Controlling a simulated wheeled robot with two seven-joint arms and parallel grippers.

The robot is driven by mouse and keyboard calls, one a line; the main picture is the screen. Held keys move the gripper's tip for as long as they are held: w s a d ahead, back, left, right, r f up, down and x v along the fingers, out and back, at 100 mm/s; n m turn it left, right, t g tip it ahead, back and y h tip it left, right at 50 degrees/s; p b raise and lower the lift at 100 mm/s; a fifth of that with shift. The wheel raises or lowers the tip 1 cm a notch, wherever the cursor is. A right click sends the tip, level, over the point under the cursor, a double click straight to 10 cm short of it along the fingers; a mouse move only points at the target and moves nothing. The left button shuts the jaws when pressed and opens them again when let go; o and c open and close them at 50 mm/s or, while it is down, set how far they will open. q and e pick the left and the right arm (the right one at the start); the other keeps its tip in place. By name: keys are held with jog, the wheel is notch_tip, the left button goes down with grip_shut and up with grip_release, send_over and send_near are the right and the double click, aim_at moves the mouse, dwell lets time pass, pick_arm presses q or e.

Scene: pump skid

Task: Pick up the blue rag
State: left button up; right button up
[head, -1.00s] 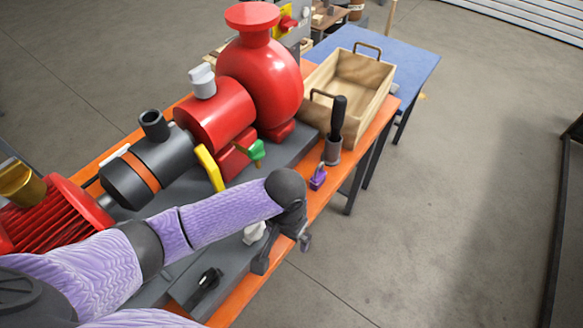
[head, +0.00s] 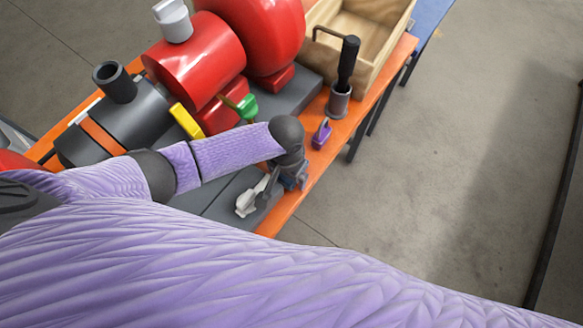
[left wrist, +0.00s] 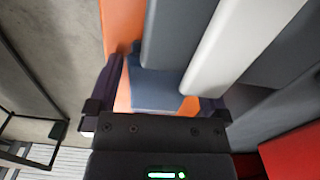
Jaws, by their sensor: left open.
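The blue rag (left wrist: 158,92) shows in the left wrist view as a flat grey-blue piece on the orange bench top, between my left gripper's fingers. My left gripper (left wrist: 158,84) is open, with one dark finger on each side of the rag; I cannot tell whether they touch it. In the head view my left gripper (head: 284,178) is low over the bench's front edge, and the wrist hides most of the rag there. My right gripper is out of view; a lavender arm link of mine crosses the bottom of the head view.
A white lever (head: 250,200) stands close beside the gripper and also shows in the left wrist view (left wrist: 232,45). A purple padlock (head: 321,135), a black-handled tool in a grey cup (head: 339,103) and a wooden crate (head: 385,38) are farther along. The red pump (head: 198,58) stands behind.

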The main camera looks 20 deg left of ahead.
pick_arm(q)
jog(key=shift+r, duration=0.1)
jog(key=shift+c, duration=0.5)
jog(key=c, duration=0.9)
notch_tip(320, 180, up, 9)
jog(key=p, duration=0.4)
jog(key=shift+w+r, duration=0.1)
jog(key=shift+c, duration=0.2)
jog(key=shift+r, duration=0.4)
